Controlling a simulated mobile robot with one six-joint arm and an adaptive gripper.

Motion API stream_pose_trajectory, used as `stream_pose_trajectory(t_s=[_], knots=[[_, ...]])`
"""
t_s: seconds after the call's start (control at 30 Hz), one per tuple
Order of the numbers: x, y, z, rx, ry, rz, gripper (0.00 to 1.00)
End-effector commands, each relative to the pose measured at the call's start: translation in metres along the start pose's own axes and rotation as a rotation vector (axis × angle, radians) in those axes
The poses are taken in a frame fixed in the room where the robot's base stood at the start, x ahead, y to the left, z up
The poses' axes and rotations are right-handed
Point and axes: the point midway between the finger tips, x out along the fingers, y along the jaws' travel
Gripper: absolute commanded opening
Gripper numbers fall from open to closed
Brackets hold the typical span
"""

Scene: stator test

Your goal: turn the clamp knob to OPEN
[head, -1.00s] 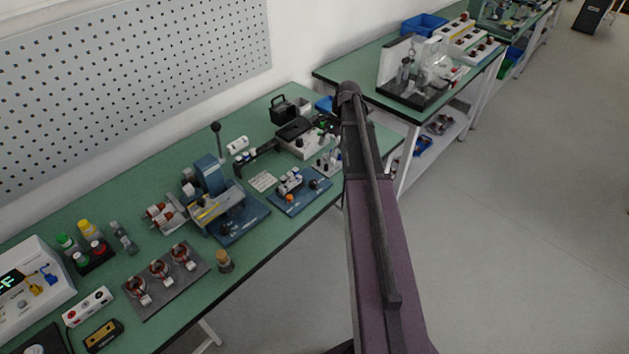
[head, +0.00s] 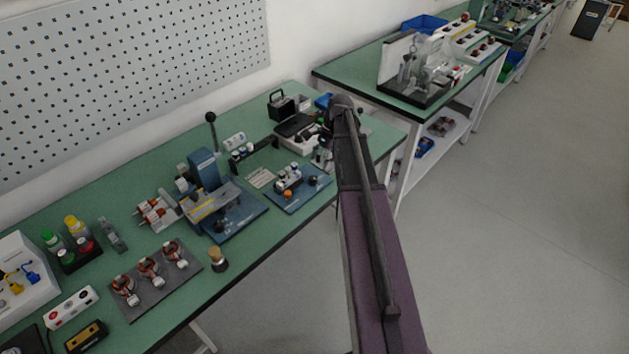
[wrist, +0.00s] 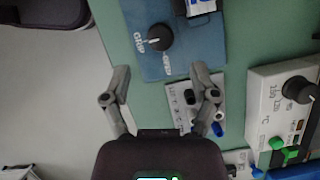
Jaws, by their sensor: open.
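The clamp knob (wrist: 159,37) is a round black knob with a white pointer mark, on a blue plate (wrist: 205,58) in the wrist view. Its white mark points left, toward the GRIP lettering (wrist: 139,42); the OPEN lettering (wrist: 166,61) is at its lower right. My gripper (wrist: 160,88) is open and empty, its two fingers apart, below the knob in the picture and not touching it. In the head view the blue plate (head: 300,202) with the dark knob (head: 313,181) lies near the bench's front edge, left of my arm. My gripper is mostly hidden there.
A white panel with green plugs and a dial (wrist: 283,105) stands right of my gripper in the wrist view. A small labelled plate with blue and black parts (wrist: 195,105) lies by the right finger. A blue press (head: 207,172) stands farther left on the green bench (head: 120,195).

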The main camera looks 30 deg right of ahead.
Motion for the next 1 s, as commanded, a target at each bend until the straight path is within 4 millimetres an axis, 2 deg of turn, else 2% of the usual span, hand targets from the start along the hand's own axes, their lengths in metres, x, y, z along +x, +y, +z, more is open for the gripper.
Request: stream_pose_trajectory(t_s=[0.03,0.6,1.0], knots=[[0.008,0.0,-0.001,0.0,0.0,0.0,0.76],[0.053,0.0,0.0,-0.001,0.0,0.001,0.76],[0.061,0.0,0.001,-0.001,0.0,0.0,0.76]])
